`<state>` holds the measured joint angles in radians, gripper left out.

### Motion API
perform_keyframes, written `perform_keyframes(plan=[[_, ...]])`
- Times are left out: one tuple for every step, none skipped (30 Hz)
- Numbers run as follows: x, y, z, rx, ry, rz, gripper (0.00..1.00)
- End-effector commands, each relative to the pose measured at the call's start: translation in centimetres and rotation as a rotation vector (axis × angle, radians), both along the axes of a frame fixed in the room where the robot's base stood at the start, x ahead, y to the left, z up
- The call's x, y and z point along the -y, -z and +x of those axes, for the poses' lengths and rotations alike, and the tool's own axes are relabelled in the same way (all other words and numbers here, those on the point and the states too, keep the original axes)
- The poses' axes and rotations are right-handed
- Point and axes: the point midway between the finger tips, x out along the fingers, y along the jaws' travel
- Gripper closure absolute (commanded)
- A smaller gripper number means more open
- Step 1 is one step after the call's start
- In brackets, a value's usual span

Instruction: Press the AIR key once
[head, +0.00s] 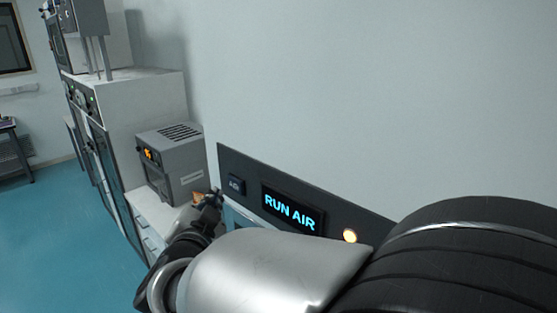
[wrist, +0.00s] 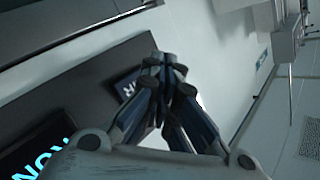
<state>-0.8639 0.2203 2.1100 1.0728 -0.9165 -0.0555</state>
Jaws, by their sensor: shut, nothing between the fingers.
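The AIR key (head: 236,184) is a small dark key with pale letters at the left end of a dark panel (head: 231,160). To its right on the same panel, a display (head: 292,212) reads "RUN AIR" in cyan. My gripper (head: 213,197) is in front of the panel, just left of and below the key in the head view. In the wrist view my gripper (wrist: 164,68) is shut and empty. Its fingertips partly cover the AIR key (wrist: 126,84) there. I cannot tell whether the tips touch the key.
A grey box with a vented top (head: 180,160) stands on a cabinet to the left. White cabinets (head: 140,95) line the wall behind it. The blue floor (head: 50,230) at left is clear.

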Motion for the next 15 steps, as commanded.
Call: perform_keyframes(plan=[[0.4,0.06,0.44,0.002,0.001,0.001,1.0],[0.57,0.07,0.65,0.0,0.002,0.001,1.0],[0.77,0.05,0.86,0.0,0.002,0.001,1.0],[0.87,0.03,0.98,0.0,0.002,0.001,1.0],[0.97,0.01,1.09,0.001,0.001,0.0,1.0],[1.06,-0.01,1.21,0.001,0.001,0.0,1.0],[1.13,-0.02,1.29,0.001,0.0,0.0,1.0],[1.16,-0.03,1.35,0.001,0.0,0.0,1.0],[1.21,-0.04,1.39,0.001,-0.001,-0.001,1.0],[1.23,-0.04,1.42,0.001,-0.001,-0.001,1.0],[1.23,-0.04,1.42,0.001,-0.001,-0.001,1.0],[1.22,-0.06,1.42,0.001,-0.001,-0.001,1.0],[1.22,-0.06,1.42,0.001,-0.001,0.0,1.0],[1.21,-0.06,1.42,0.001,-0.001,0.0,1.0],[1.21,-0.06,1.41,0.001,-0.001,0.0,1.0]])
